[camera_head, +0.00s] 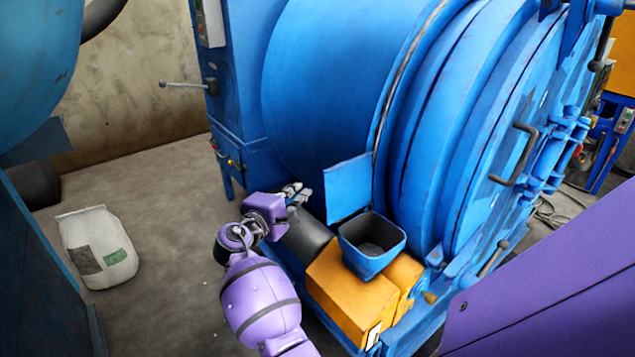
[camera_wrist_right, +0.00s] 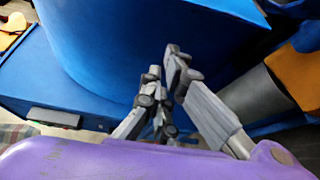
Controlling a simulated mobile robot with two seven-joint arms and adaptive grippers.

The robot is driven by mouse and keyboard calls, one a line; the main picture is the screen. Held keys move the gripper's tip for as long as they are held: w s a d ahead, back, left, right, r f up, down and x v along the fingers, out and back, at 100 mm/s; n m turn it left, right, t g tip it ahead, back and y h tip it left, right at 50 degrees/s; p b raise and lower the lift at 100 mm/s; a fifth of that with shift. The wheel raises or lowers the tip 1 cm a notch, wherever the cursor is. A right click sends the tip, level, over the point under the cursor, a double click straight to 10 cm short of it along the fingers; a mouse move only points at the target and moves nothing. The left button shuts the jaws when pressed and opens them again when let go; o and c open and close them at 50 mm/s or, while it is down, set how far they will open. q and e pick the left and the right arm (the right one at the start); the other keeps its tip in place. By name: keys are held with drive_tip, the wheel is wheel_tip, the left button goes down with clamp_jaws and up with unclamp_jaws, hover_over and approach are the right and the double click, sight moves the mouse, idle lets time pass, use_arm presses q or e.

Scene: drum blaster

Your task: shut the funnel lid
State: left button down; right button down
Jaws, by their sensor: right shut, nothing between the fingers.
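The funnel (camera_head: 372,262) is a blue, square-mouthed hopper above an orange housing at the drum's side. Its lid (camera_head: 348,188) is a flat blue panel standing upright at the funnel's back left edge, so the funnel mouth is open. My right gripper (camera_head: 298,194) is left of the lid, apart from it in the picture, with its fingers shut and empty. The right wrist view also shows the gripper (camera_wrist_right: 166,62), its grey fingers close together in front of blue machine surfaces. I cannot clearly make out the lid in that view. My left gripper is not in view.
The large blue drum (camera_head: 330,80) stands behind the lid and gripper. The orange housing (camera_head: 345,292) and a dark cylinder (camera_head: 308,238) lie below and beside the gripper. A white sack (camera_head: 97,247) lies on the open floor at left.

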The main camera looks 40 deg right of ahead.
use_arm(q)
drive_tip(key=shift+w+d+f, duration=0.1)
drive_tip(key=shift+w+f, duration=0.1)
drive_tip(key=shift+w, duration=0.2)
use_arm(e)
drive_tip(key=d+r+g, duration=0.1)
drive_tip(key=d+r, duration=0.2)
drive_tip(key=d, duration=0.6)
drive_tip(key=shift+d+m+h, duration=0.15)
drive_tip(key=shift+m+h, duration=0.15)
drive_tip(key=shift+h, duration=0.1)
